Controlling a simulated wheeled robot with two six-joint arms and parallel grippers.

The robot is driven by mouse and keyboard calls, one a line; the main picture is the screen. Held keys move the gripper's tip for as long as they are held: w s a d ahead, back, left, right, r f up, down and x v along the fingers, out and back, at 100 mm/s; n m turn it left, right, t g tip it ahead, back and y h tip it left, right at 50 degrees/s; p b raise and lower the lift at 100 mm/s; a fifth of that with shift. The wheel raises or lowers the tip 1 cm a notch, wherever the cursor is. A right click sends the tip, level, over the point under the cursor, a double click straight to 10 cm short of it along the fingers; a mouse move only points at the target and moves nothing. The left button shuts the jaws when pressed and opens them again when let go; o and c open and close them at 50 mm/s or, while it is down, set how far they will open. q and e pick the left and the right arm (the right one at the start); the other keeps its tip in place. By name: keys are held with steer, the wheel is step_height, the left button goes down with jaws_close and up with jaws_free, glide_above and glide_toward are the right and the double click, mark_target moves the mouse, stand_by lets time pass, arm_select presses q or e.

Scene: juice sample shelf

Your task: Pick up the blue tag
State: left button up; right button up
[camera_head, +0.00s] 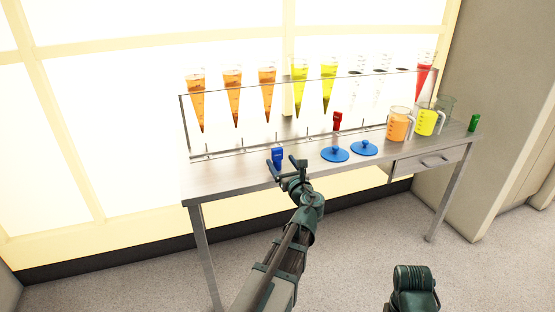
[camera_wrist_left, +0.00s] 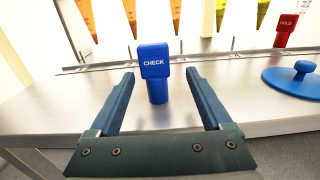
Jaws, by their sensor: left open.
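The blue tag (camera_head: 278,156) stands upright on the metal table near its front left part. In the left wrist view the blue tag (camera_wrist_left: 155,68) reads "CHECK" and has a square head on a round stem. My left gripper (camera_head: 285,164) is at the tag, and in the wrist view my left gripper (camera_wrist_left: 160,85) is open, with a finger on each side of the tag's line. The tag appears just ahead of or between the fingertips, with gaps on both sides. My right gripper is not clearly seen.
A red tag (camera_head: 337,121) reading "HOLD" stands behind blue lids (camera_head: 335,154). A rack holds several cones, some with orange juice (camera_head: 233,95). Jugs (camera_head: 399,126) and a green tag (camera_head: 474,122) stand at the right. The table's left front (camera_head: 215,184) is clear.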

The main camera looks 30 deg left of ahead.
mark_target(274, 152)
arm_select(q)
steer(key=shift+w+a, duration=0.3)
steer(key=shift+a, duration=0.15)
steer(key=x, duration=0.5)
steer(key=shift+a+r+p, duration=0.25)
steer(key=shift+r+p, duration=0.05)
steer(key=shift+s, duration=0.1)
jaws_close()
